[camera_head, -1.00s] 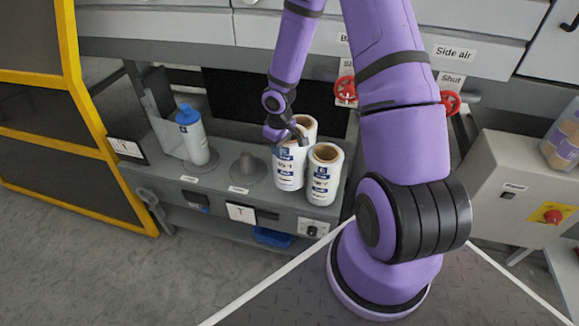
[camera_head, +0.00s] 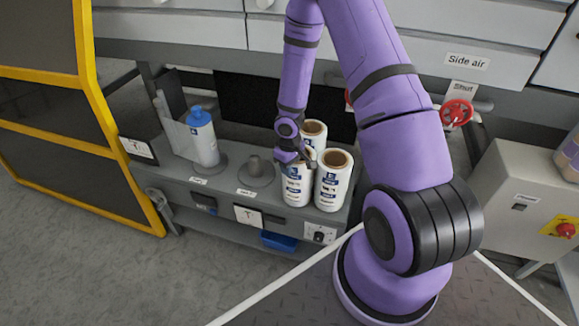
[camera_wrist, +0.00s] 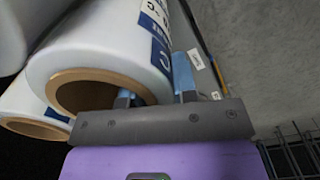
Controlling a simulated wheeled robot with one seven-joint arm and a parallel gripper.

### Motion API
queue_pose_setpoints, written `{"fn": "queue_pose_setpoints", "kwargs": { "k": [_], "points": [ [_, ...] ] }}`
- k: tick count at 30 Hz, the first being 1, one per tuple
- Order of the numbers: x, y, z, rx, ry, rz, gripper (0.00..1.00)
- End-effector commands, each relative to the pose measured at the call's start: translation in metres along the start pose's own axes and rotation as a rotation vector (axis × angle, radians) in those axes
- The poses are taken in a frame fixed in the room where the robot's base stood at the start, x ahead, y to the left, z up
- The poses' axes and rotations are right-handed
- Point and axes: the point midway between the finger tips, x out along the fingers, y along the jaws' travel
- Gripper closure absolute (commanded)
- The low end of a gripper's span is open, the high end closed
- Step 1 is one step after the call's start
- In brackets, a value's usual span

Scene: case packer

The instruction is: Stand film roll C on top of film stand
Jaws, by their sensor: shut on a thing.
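Film roll C (camera_head: 297,187) is a white roll with blue label marks and a brown core. It also shows large in the wrist view (camera_wrist: 100,45), with a "C" on its label. My gripper (camera_head: 296,160) is shut on its rim from above, one finger inside the core and one outside, as the wrist view (camera_wrist: 156,97) shows. The roll is upright; whether its bottom touches the shelf I cannot tell. A grey round base with a short peg (camera_head: 256,168), apparently the film stand, is bare to the left of the roll.
A second roll (camera_head: 333,182) stands close to the right of roll C and a third (camera_head: 314,132) behind. The grey shelf (camera_head: 222,187) has a little free room between bottle and peg.

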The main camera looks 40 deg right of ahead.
Motion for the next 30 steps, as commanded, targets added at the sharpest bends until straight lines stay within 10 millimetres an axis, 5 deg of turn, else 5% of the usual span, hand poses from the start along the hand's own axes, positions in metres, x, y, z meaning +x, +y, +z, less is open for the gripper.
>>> {"fn": "queue_pose_setpoints", "kwargs": {
  "k": [3, 4, 7, 19, 30],
  "points": [
    [0.003, 0.0, -0.001, -0.001, 0.0, 0.0, 1.0],
    [0.002, 0.0, 0.0, 0.0, 0.0, 0.0, 0.67],
    [0.002, 0.0, 0.0, 0.0, 0.0, 0.0, 0.48],
    [-0.006, 0.001, 0.0, 0.003, 0.0, 0.0, 0.48],
    [-0.071, 0.001, 0.0, 0.004, 0.003, 0.002, 0.48]
  ]
}}
